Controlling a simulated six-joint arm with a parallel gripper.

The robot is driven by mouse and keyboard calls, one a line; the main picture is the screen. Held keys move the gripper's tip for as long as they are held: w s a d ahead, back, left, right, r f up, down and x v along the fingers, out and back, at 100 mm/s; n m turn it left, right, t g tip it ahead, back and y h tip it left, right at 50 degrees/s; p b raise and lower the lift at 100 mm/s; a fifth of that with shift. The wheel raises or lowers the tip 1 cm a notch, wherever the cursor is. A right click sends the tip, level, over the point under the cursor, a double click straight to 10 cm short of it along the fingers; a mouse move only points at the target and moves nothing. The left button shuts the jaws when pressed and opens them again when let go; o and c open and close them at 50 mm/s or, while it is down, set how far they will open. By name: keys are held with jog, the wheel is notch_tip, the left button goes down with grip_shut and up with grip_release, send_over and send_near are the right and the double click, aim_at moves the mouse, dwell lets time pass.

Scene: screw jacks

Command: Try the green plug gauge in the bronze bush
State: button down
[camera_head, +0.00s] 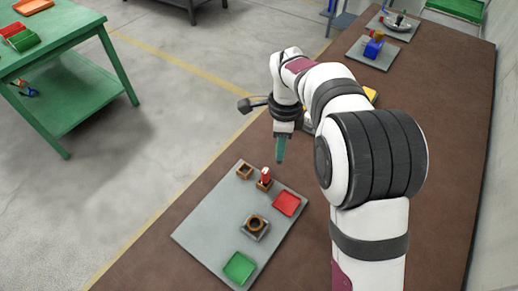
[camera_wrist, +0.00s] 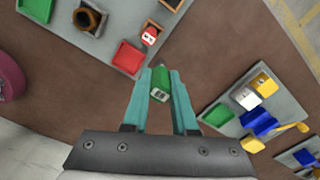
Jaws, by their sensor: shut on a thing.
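My gripper (camera_head: 280,155) is shut on the green plug gauge (camera_wrist: 160,87), which shows between the teal fingers (camera_wrist: 160,100) in the wrist view. In the head view the gauge is not clearly told apart from the fingers. The gripper is above the brown bench, beyond the far right edge of the grey plate (camera_head: 195,230). The bronze bush (camera_head: 257,220) sits in a grey holder on that plate, its dark bore facing up. The bush also shows at the top left of the wrist view (camera_wrist: 84,19), apart from the gauge.
The plate also bears a red tray (camera_head: 287,204), a green tray (camera_head: 239,268), an empty wooden socket (camera_head: 244,172) and a red gauge (camera_head: 265,173) standing in another socket. Other plates with blue and yellow parts stand farther along the bench (camera_head: 450,110).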

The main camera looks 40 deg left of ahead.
jog(key=s+d+n, duration=0.3)
jog(key=s+n, duration=0.9)
jog(key=s, duration=0.3)
jog(key=shift+f, duration=0.2)
jog(key=shift+f, duration=2.4)
jog(key=shift+f, duration=1.95)
jog(key=shift+r, duration=1.8)
